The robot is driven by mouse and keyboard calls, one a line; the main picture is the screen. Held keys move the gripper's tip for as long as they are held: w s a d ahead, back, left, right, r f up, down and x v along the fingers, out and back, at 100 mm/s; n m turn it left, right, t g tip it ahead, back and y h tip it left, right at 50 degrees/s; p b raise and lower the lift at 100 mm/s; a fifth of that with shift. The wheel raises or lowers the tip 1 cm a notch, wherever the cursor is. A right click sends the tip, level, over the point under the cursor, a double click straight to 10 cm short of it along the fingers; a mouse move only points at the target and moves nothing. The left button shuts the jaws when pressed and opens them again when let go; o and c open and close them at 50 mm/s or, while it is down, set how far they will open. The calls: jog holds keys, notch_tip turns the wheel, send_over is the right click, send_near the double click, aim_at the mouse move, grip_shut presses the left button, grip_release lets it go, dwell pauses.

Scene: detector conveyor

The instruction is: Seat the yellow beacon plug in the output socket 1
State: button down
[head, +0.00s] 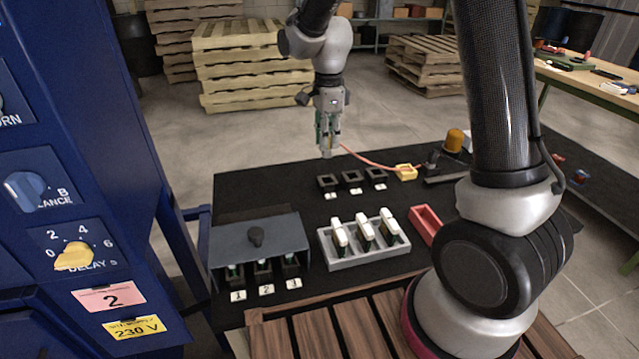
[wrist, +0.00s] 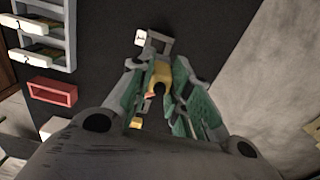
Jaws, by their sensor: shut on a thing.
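My gripper (head: 327,148) is shut on the yellow plug (wrist: 159,78), which shows between the green-padded fingers in the wrist view. In the head view the fingers mostly hide the plug. An orange cord (head: 366,163) runs from it to a yellow block (head: 405,172) on the table. Three black output sockets stand in a row with small labels in front; the leftmost (head: 327,182) is below my gripper and nearer the camera. The plug appears above the table, apart from the sockets. In the wrist view one socket (wrist: 159,43) shows just beyond the fingertips; its label is hard to read.
An orange beacon (head: 454,140) stands at the back right. A grey tray (head: 345,262) with three white-topped modules and a red tray (head: 427,226) lie nearer. A grey unit (head: 255,238) with sockets labelled 1, 2, 3 is front left. A blue cabinet (head: 110,150) borders the left.

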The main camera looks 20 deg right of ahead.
notch_tip(320, 180, down, 10)
jog(key=shift+s, duration=0.15)
dwell(0.3)
jog(key=c, duration=1.3)
grip_release()
jog(key=shift+d+f, duration=0.1)
jog(key=shift+f, duration=0.05)
notch_tip(320, 180, up, 12)
jog(key=shift+r, duration=0.3)
jog(key=s+d+r+n+t, duration=0.2)
jog(key=s+d+r+n, duration=0.45)
jog(key=s, duration=0.25)
jog(key=s+d+r+n+t, duration=0.1)
jog(key=s+d+r+n, duration=0.5)
jog(key=s, duration=0.4)
jog(key=s+n, duration=0.1)
jog(key=s, duration=0.1)
jog(key=s+d+n, duration=0.1)
jog(key=s+n, duration=0.1)
jog(key=s, duration=0.1)
jog(key=s+d+n+t, duration=0.1)
jog(key=s+n, duration=0.1)
jog(key=s, duration=0.1)
jog(key=shift+d+r, duration=0.2)
jog(key=shift+r, duration=0.1)
